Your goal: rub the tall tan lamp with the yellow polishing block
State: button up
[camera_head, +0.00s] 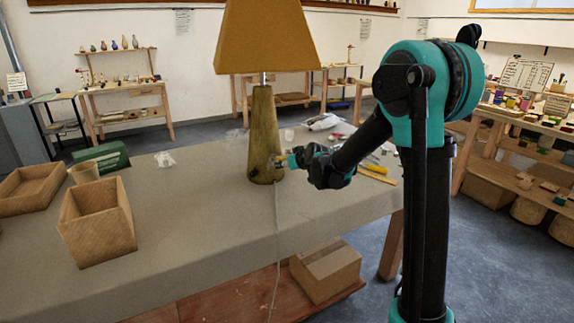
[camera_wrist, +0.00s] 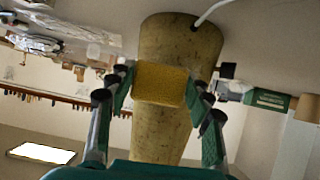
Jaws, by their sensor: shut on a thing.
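The tall tan lamp stands upright on the table, its tapered body (camera_head: 264,135) under a wide tan shade (camera_head: 267,38). In the wrist view the scene is upside down and the lamp body (camera_wrist: 181,42) fills the middle. My gripper (camera_head: 286,161) is at the right side of the lamp's lower body. It is shut on the yellow polishing block (camera_wrist: 161,84), which sits between the fingertips in front of the lamp. I cannot tell whether block and lamp touch. The block is hard to make out in the head view.
A white cord (camera_head: 276,230) hangs from the lamp over the table's front edge. A woven box (camera_head: 97,222), a tray (camera_head: 28,190), a cup (camera_head: 84,172) and a green box (camera_head: 101,157) stand left. Several tools, including a yellow-handled one (camera_head: 376,169), lie right.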

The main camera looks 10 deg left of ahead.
jog(key=shift+w+a+f, duration=0.1)
jog(key=shift+w+a, duration=0.4)
jog(key=shift+w, duration=0.2)
dwell(0.3)
jog(key=shift+s+a, duration=0.7)
jog(key=shift+a, duration=0.25)
jog(key=shift+s+a, duration=0.65)
jog(key=shift+a, duration=0.35)
jog(key=shift+s+a, duration=0.7)
jog(key=shift+a, duration=0.25)
jog(key=shift+w+d, duration=0.7)
jog(key=shift+d, duration=0.25)
jog(key=shift+w+d, duration=0.7)
jog(key=shift+d, duration=0.3)
jog(key=shift+w+d, duration=0.7)
jog(key=shift+d, duration=0.25)
jog(key=shift+s+f, duration=0.15)
jog(key=shift+f, duration=0.25)
jog(key=shift+s+a, duration=0.65)
jog(key=shift+a, duration=0.35)
jog(key=shift+s+a, duration=0.65)
jog(key=shift+a, duration=0.3)
jog(key=shift+s+a, duration=0.65)
jog(key=shift+a, duration=0.35)
jog(key=shift+d, duration=0.1)
